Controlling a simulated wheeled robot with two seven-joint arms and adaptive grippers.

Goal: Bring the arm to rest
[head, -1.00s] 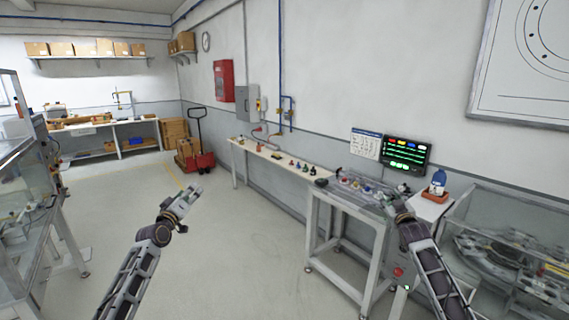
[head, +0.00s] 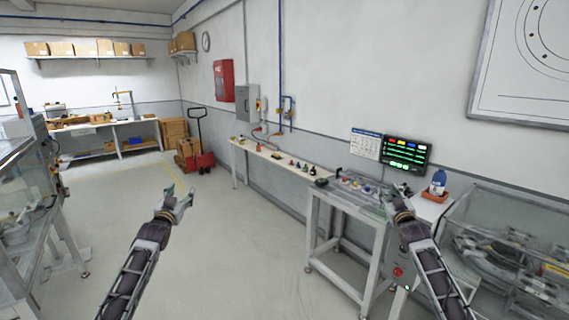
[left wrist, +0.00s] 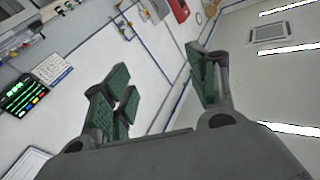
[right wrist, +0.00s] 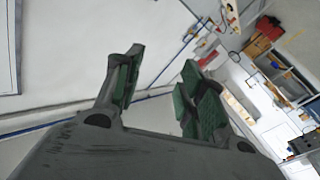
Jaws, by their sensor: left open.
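My left gripper (head: 178,196) is raised over the open floor, left of the middle in the head view. Its fingers point up and away, and it is empty. In the left wrist view its green-padded fingers (left wrist: 160,82) stand apart with nothing between them. My right gripper (head: 396,194) is in front of the small workbench (head: 345,204) in the head view, its fingers hard to make out against the things there. In the right wrist view its fingers (right wrist: 162,82) stand apart with nothing between them.
Small coloured parts lie on the workbench and on the long narrow shelf table (head: 272,155). A monitor (head: 407,154) and a blue bottle (head: 438,181) are at the right. A glass-sided machine (head: 25,190) stands at the left. The floor (head: 235,235) between is clear.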

